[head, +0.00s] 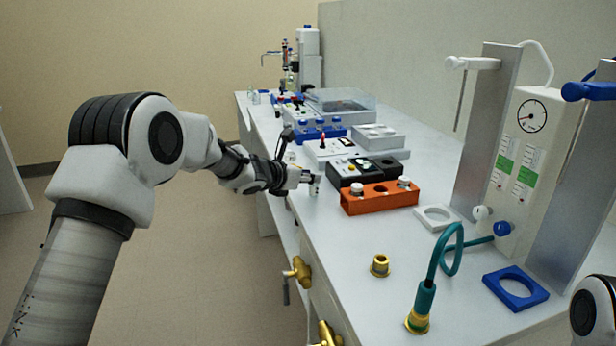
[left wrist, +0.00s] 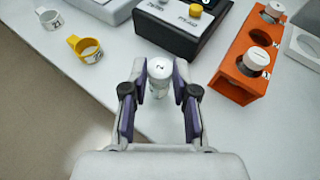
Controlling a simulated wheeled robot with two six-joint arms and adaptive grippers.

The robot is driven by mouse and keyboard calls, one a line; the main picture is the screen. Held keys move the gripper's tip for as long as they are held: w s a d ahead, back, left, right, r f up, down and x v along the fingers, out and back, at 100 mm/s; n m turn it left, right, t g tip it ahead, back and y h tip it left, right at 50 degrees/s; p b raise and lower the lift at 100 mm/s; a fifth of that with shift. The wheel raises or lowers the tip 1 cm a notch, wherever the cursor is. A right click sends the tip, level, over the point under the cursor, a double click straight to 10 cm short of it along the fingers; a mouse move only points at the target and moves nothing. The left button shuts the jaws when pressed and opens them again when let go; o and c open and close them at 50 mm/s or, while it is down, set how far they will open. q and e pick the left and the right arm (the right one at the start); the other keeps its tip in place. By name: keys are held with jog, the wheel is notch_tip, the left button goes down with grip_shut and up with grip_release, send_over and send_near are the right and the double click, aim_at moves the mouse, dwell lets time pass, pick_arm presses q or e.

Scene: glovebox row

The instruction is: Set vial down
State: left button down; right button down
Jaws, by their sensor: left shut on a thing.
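My left gripper (head: 311,179) is at the left edge of the white bench (head: 345,232), just left of the orange rack. In the left wrist view its two fingers (left wrist: 160,88) are closed on a vial (left wrist: 160,72) with a white, marked cap. The vial looks upright and also shows small in the head view (head: 315,188). Its base is low over the bench top; I cannot tell whether it touches. The orange rack (head: 376,204) holds white-capped vials at its ends, with an empty hole in the middle (left wrist: 234,76). My right gripper is out of view.
A black device (head: 366,172) stands behind the orange rack. In the left wrist view, a yellow ring (left wrist: 86,48) and a white ring (left wrist: 50,18) lie left of the vial. A brass fitting (head: 380,265) and teal hose (head: 427,292) are nearer. Bench between is clear.

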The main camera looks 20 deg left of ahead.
pick_arm(q)
jog(key=c, duration=0.9)
grip_release()
jog(key=shift+w+f, duration=0.1)
jog(key=shift+f, duration=0.05)
jog(key=shift+r+p, duration=0.35)
jog(key=shift+p, duration=0.05)
jog(key=b+v, duration=0.2)
jog(key=v, duration=1)
jog(key=shift+f+b, duration=0.15)
jog(key=shift+b, duration=0.15)
